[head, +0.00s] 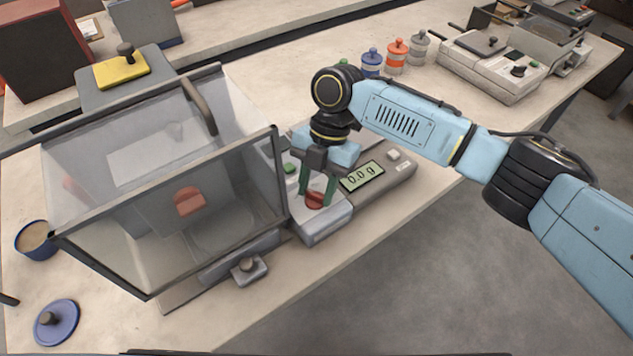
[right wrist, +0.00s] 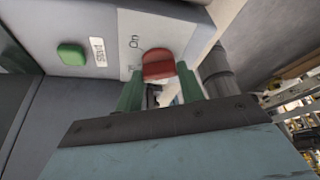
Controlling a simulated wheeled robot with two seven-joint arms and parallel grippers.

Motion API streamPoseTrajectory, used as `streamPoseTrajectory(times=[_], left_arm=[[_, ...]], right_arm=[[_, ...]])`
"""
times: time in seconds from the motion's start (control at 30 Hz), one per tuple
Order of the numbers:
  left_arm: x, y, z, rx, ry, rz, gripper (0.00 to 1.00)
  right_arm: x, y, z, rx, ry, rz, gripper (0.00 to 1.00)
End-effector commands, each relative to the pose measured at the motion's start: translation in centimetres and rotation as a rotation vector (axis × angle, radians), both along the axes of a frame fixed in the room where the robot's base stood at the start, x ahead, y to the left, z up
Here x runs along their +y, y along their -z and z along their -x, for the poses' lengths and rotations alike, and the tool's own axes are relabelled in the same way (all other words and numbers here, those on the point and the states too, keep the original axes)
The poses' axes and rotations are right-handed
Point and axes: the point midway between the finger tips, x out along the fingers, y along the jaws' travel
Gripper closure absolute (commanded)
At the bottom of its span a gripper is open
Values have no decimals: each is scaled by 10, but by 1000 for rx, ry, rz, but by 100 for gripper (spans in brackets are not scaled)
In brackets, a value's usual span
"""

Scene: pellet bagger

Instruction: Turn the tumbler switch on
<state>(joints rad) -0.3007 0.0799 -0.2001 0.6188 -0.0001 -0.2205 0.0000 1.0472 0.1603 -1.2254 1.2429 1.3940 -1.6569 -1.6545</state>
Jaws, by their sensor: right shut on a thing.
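The red tumbler switch (head: 315,200) sits on the light grey front part of the scale's control unit, right of the glass box. In the right wrist view the switch (right wrist: 158,65) is beside a printed "On" label (right wrist: 134,41). My right gripper (head: 317,190) points down over it, with its green fingers on either side of the switch, shut on it. The fingers partly cover the switch, and I cannot tell which way it is tipped. The display (head: 362,177) reads 0.0 g. My left gripper is not in view.
A green button (right wrist: 71,54) is beside the switch. The glass box (head: 130,235) stands close on the left, with a red block-like part (head: 189,201) inside. A blue lid (head: 57,322) and blue cup (head: 37,240) lie left. Several small jars (head: 396,56) stand behind.

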Motion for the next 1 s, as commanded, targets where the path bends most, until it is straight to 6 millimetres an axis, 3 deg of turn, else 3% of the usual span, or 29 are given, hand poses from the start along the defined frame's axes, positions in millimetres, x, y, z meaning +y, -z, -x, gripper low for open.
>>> streamPoseTrajectory(times=[0.6, 1.0], left_arm=[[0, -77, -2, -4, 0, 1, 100], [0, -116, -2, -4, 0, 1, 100]], right_arm=[[-2, -6, 3, 4, 520, -1, 85], [-3, -4, 4, 2, 841, -2, 85]])
